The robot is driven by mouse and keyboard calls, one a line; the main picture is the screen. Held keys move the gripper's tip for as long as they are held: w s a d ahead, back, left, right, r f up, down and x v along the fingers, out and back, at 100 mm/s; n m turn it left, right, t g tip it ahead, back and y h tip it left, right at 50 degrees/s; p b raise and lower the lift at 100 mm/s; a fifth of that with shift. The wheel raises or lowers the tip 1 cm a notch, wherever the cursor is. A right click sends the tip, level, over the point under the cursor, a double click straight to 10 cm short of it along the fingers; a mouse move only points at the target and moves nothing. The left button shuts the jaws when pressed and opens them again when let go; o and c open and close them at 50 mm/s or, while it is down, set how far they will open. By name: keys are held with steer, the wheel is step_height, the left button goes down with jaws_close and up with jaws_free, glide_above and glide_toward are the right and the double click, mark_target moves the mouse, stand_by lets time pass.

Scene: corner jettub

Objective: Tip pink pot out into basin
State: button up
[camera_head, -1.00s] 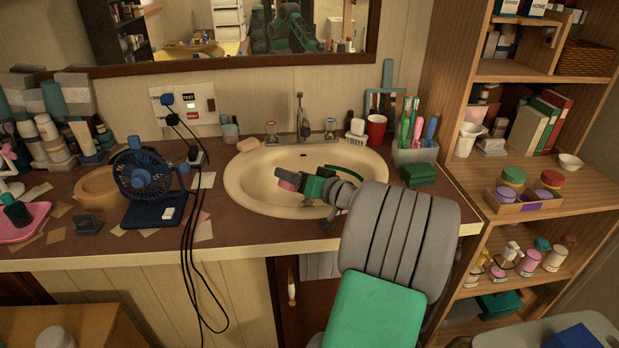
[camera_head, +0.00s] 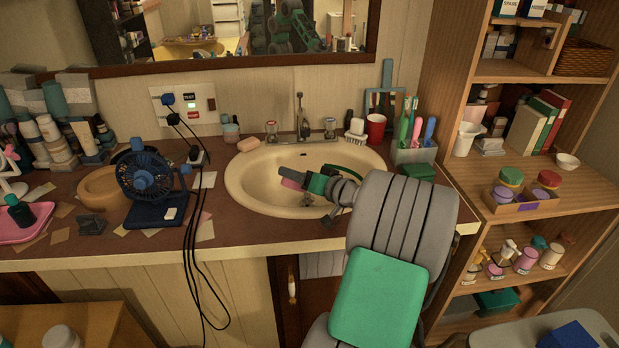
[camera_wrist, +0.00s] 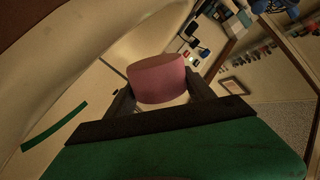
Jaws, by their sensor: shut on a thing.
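The pink pot (camera_wrist: 158,80) is between the two dark fingers of my gripper (camera_wrist: 160,98) in the wrist view. In the head view the pot (camera_head: 291,183) is small and partly hidden by my gripper (camera_head: 300,179), which is shut on it. The pot is held over the cream oval basin (camera_head: 248,193), above its bowl. The pot looks tilted, but its opening is not clearly visible. Whether anything is in it or has fallen from it cannot be told. The basin's drain fitting shows just below the gripper.
A faucet (camera_head: 302,122) stands behind the basin. A soap bar (camera_head: 248,143) lies at its back left. A red cup (camera_head: 376,128) and a toothbrush holder (camera_head: 413,151) stand at right. A blue fan (camera_head: 150,185) with hanging cords stands at left.

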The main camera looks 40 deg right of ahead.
steer(key=shift+w+d+r+m+g+y+p, duration=0.1)
steer(key=shift+d+r+m+g+y+p, duration=0.3)
steer(key=shift+m+p, duration=1.2)
stand_by(0.3)
steer(key=shift+w+d+r+m+y+p, duration=0.15)
steer(key=shift+d+m+y+p, duration=0.25)
steer(key=shift+p, duration=1.35)
steer(key=shift+d+r+m+y+p, duration=0.25)
steer(key=shift+m+p, duration=0.35)
steer(key=shift+p, duration=1.1)
steer(key=shift+w+d+m+g+y+p, duration=0.25)
steer(key=shift+d+m+g+y+p, duration=0.15)
steer(key=shift+d+m+p, duration=0.35)
stand_by(0.6)
steer(key=shift+w+d+m+y+p, duration=0.1)
steer(key=shift+m+y+p, duration=0.25)
steer(key=shift+p, duration=0.5)
stand_by(0.5)
